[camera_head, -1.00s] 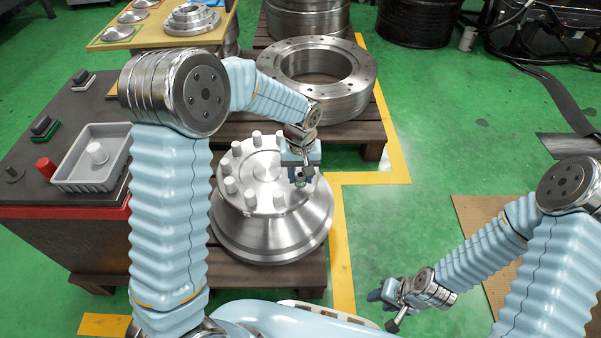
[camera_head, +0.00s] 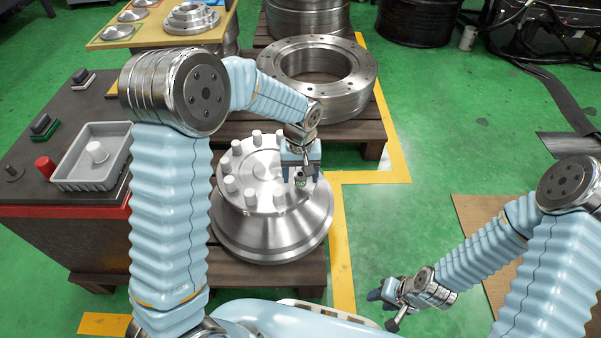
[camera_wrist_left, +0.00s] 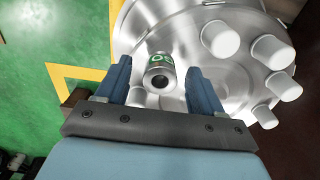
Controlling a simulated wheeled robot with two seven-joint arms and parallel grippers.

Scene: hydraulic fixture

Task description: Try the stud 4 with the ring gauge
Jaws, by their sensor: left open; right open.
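The ring gauge (camera_wrist_left: 160,75) is a small metal cylinder with green lettering and a dark hole in its end. It is at the flange's edge, in the row of studs, and also shows in the head view (camera_head: 301,180). I cannot tell whether a stud is inside it. The round metal flange (camera_head: 270,232) carries several pale studs (camera_head: 230,184); no numbers are legible. My left gripper (camera_head: 302,172) is open above the gauge, a finger on either side with gaps in the left wrist view (camera_wrist_left: 159,70). My right gripper (camera_head: 384,304) is open and empty at lower right.
A grey tray (camera_head: 68,178) with a white cylinder (camera_head: 97,151) stands on the dark bench at left. A large steel ring (camera_head: 345,108) lies on a pallet behind the flange. Green floor is clear right of the flange.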

